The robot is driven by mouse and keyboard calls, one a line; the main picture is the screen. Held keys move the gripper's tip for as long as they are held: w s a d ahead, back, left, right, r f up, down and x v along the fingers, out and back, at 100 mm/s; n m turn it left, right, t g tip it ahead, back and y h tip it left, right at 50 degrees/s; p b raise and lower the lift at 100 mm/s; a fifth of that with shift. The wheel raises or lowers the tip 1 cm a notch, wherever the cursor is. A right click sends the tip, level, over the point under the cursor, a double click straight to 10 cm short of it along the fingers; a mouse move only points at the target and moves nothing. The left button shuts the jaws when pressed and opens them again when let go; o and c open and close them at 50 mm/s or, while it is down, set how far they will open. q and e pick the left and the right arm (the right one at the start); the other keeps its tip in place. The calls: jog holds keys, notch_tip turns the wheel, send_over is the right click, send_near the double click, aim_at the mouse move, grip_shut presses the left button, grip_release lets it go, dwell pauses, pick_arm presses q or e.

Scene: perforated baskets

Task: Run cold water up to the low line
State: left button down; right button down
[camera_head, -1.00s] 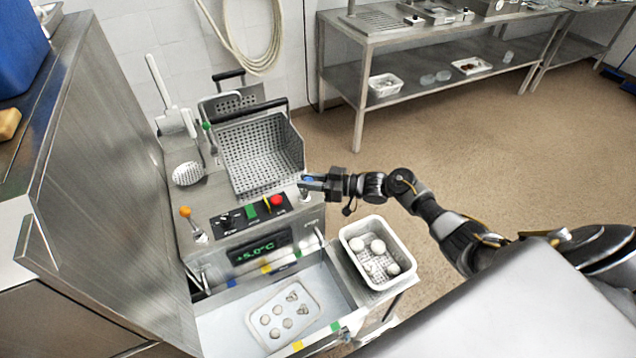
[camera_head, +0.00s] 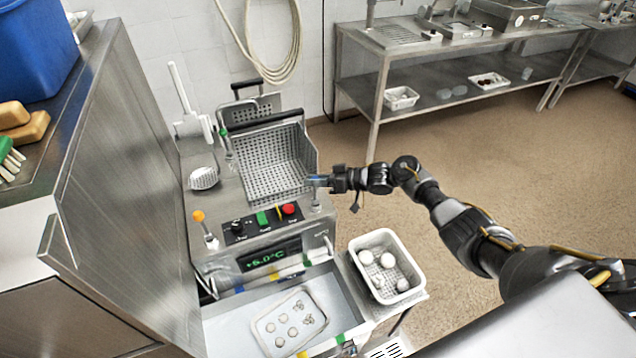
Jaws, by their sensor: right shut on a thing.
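The steel machine has an orange-knobbed lever (camera_head: 198,217) at the left of its panel and a blue-topped lever (camera_head: 317,182) at the right. My right gripper (camera_head: 324,183) is shut on the blue-topped lever and partly hides it. Below the panel is an open grey basin (camera_head: 235,320) with blue, yellow and green marks along its edges. A white tray with several small pale pieces lies in it (camera_head: 258,326). I cannot tell the water level or see any stream. The green display (camera_head: 270,256) reads about +5.0°C. My left gripper is not in view.
A perforated basket (camera_head: 262,182) sits in the machine's top, with a skimmer (camera_head: 204,178) to its left. A white perforated basket with round white things (camera_head: 358,243) stands right of the basin. A tall steel panel (camera_head: 130,180) borders the left. Open floor lies right.

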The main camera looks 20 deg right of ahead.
jog(key=shift+r, duration=0.15)
jog(key=c, duration=1.2)
grip_release()
jog(key=shift+w+a, duration=0.1)
jog(key=shift+o, duration=0.2)
jog(key=shift+s+d, duration=0.3)
jog(key=shift+d, duration=0.25)
jog(key=b+v, duration=0.2)
jog(key=v, duration=0.7)
jog(key=shift+s+d+r, duration=0.2)
jog(key=shift+s+r, duration=0.05)
jog(key=shift+s, duration=0.1)
